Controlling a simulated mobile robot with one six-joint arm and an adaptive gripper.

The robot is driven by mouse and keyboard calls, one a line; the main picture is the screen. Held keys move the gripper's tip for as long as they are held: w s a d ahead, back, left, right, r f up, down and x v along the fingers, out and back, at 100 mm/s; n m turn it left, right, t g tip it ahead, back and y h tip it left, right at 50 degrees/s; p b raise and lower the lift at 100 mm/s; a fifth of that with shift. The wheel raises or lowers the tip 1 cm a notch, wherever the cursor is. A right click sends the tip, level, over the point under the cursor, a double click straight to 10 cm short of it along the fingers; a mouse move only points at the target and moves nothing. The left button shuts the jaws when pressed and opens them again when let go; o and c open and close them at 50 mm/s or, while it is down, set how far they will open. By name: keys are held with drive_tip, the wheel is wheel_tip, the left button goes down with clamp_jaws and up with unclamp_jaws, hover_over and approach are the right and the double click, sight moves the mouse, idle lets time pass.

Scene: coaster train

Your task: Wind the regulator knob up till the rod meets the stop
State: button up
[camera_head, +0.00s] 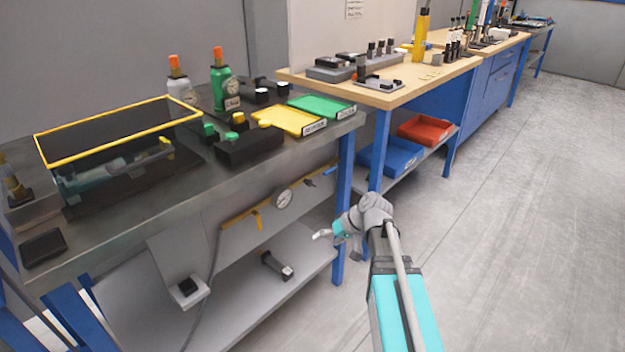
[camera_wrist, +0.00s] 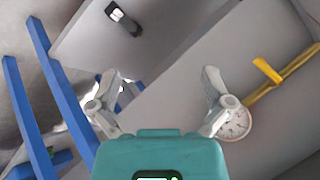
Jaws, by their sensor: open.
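My gripper (camera_head: 335,240) is out beside the front of the steel bench, right of the gauge panel. In the wrist view my gripper (camera_wrist: 160,78) has its two fingers wide apart with nothing between them. I cannot make out for sure the regulator knob, the rod or the stop. A round white gauge (camera_head: 283,199) sits on a yellow pipe (camera_head: 240,217) with a yellow lever under the bench top. In the wrist view the gauge (camera_wrist: 234,122) is partly behind the right finger. A black cylindrical device (camera_head: 276,265) lies on the lower shelf; a black-topped box (camera_head: 188,288) is left of it.
The steel bench top (camera_head: 120,222) holds a yellow-framed case (camera_head: 120,133), bottles, and yellow (camera_head: 290,119) and green (camera_head: 322,106) trays. A blue bench leg (camera_head: 343,200) stands close to my gripper. Blue and red bins sit under the wooden bench. The floor (camera_head: 500,220) at right is clear.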

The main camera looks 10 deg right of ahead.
sight(311, 183)
drive_tip(key=w+d+r+t+y+p, duration=0.2)
drive_tip(key=w+d+r+t+y, duration=0.2)
drive_tip(key=w+d+r, duration=0.5)
wheel_tip(311, 183, up, 3)
drive_tip(key=shift+d+f+t, duration=0.1)
drive_tip(key=shift+d+t, duration=0.05)
drive_tip(key=shift+t, duration=0.65)
drive_tip(key=b+x, duration=0.1)
drive_tip(key=x, duration=0.3)
drive_tip(key=b+x, duration=0.1)
drive_tip(key=x, duration=0.4)
drive_tip(key=b+x, duration=0.1)
drive_tip(key=x, duration=0.3)
drive_tip(key=shift+w+a, duration=0.15)
drive_tip(key=shift+a, duration=0.3)
drive_tip(key=c, duration=1.1)
drive_tip(key=shift+y, duration=0.3)
